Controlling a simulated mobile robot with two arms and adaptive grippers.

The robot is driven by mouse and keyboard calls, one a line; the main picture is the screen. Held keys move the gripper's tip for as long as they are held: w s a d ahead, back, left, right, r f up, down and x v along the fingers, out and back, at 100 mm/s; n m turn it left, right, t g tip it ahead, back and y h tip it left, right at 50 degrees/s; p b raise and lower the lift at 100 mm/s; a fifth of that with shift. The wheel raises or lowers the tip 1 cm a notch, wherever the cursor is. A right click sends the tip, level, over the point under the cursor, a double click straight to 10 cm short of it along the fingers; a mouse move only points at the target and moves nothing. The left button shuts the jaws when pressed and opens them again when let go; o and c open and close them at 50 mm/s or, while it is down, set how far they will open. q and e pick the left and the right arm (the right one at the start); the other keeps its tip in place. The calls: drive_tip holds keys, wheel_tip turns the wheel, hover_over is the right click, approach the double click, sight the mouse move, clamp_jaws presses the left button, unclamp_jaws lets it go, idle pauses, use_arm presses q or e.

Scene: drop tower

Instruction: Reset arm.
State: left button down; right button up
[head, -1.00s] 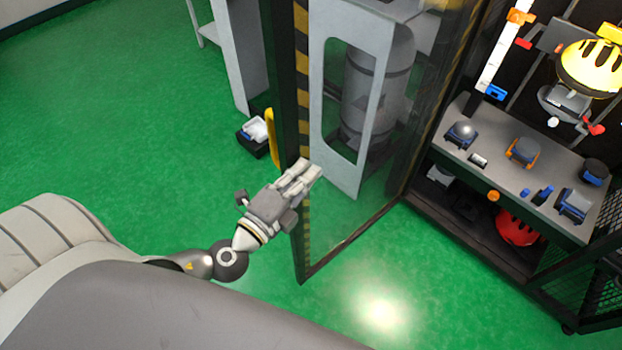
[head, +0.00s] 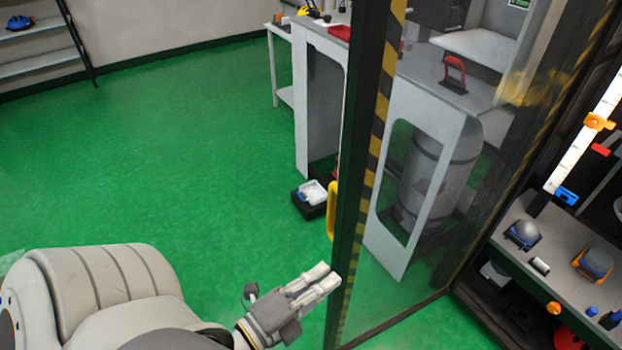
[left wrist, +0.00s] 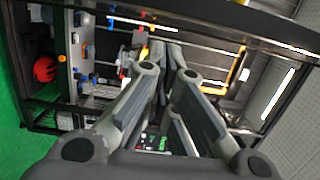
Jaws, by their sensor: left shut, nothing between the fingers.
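My left gripper (head: 318,283) is in the lower middle of the head view. Its fingers are together with nothing between them. It is in front of the lower part of the open glass door (head: 395,290), close to the striped door edge in the picture; I cannot tell whether they touch. The yellow door handle (head: 332,210) is above the fingertips. In the left wrist view the two fingers (left wrist: 168,50) run away from the camera and converge at their tips. My right gripper does not show in either view.
A black box (head: 310,210) with white contents sits on the green floor. Open floor (head: 170,150) lies to the left. A shelf (head: 40,45) stands far left.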

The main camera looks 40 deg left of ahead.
use_arm(q)
drive_tip(key=shift+s+a, duration=0.2)
drive_tip(key=shift+s, duration=1.2)
drive_tip(key=a+f+n+g+y+b, duration=0.1)
drive_tip(key=a+f+n+g+y, duration=0.15)
drive_tip(key=a+f, duration=0.7)
drive_tip(key=a+f+n+g+y+b, duration=0.1)
drive_tip(key=a+f+n+g+y, duration=0.2)
drive_tip(key=f, duration=1.3)
drive_tip(key=s+a+f+n+g+b, duration=0.1)
drive_tip(key=s+f+g, duration=0.2)
drive_tip(key=f, duration=0.5)
drive_tip(key=s+a+f+n+g, duration=0.2)
drive_tip(key=s+f, duration=0.2)
drive_tip(key=f, duration=0.3)
drive_tip(key=s+d+f+n+g+h+b, duration=0.1)
drive_tip(key=s+d+f+n+g, duration=0.2)
drive_tip(key=s+d+f, duration=0.4)
drive_tip(key=s+d+f+n+g+h+b, duration=0.1)
drive_tip(key=s+d+f+n+g, duration=0.2)
drive_tip(key=f, duration=0.9)
drive_tip(key=s+d+n, duration=0.3)
drive_tip(key=s+d, duration=0.1)
drive_tip(key=s, duration=0.1)
drive_tip(key=shift+h, duration=0.35)
